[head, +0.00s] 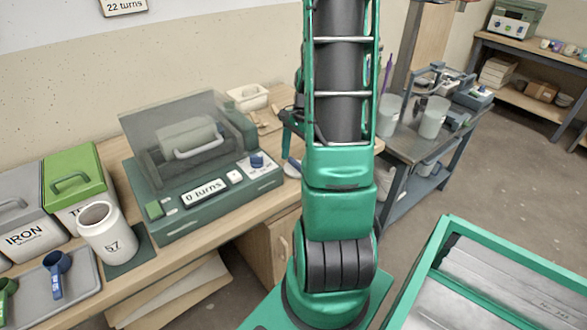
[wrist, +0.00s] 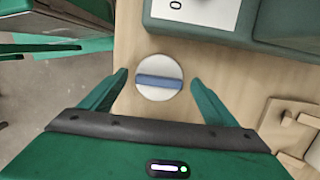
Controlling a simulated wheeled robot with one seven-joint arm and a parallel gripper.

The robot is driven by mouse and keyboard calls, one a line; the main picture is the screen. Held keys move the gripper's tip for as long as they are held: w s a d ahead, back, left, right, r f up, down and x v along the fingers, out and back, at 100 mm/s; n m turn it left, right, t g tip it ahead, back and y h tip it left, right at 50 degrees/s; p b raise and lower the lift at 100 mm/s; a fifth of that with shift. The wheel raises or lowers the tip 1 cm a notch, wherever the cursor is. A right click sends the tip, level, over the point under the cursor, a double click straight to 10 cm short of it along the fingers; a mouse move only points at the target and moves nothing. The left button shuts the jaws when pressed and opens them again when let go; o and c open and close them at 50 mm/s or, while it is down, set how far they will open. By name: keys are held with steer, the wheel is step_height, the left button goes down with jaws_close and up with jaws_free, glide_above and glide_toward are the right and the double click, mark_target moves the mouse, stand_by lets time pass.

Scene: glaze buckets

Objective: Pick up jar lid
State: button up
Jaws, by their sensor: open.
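The jar lid (wrist: 171,92) is a round white disc with a blue bar handle across its top. It lies on the wooden bench top in the wrist view. My gripper (wrist: 159,78) is open, with one green finger on each side of the lid and a gap between each finger and its rim. The lid is between the fingertips in the picture; I cannot tell the height gap. In the head view, my arm hides most of that spot. An open white jar (head: 108,241) marked 57 stands at the bench's left.
A green machine (head: 205,210) reading "0 turns" stands beside the lid on the bench (head: 262,209); its edge also shows in the wrist view (wrist: 200,35). A wooden piece (wrist: 290,125) lies right of my gripper. Green and grey bins (head: 75,170) stand far left.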

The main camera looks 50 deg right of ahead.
mark_target(296, 162)
steer(key=shift+f, duration=0.2)
steer(key=c, duration=1.1)
steer(key=shift+r, duration=0.1)
steer(key=shift+r, duration=7.95)
